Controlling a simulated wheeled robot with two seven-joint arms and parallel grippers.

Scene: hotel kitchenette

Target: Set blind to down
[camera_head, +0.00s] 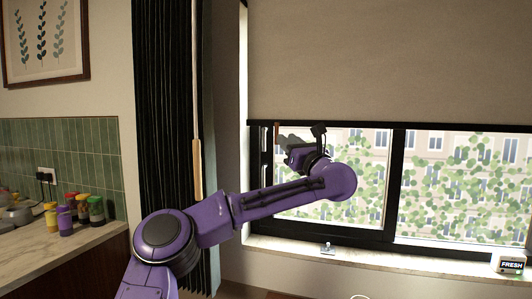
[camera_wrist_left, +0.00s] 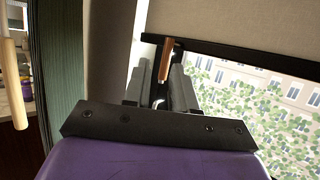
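The blind (camera_head: 385,60) is a beige roller blind with a dark bottom bar. It covers the upper part of the window and stops partway down, with the lower panes uncovered. Its lower part also shows in the left wrist view (camera_wrist_left: 240,25). A small brown wooden pull (camera_wrist_left: 166,58) hangs by the bar's left end; its top shows in the head view (camera_head: 277,130). My left gripper (camera_wrist_left: 158,88) is at the pull, with its two dark fingers apart and the pull between or just beyond them. A gap shows beside the left finger. My right gripper is not in view.
A dark curtain (camera_head: 165,110) and a wand with a wooden grip (camera_head: 197,165) hang left of the window. The window sill (camera_head: 370,260) carries a small FRESH box (camera_head: 511,265) at right. A counter (camera_head: 60,250) with several spice jars stands at left.

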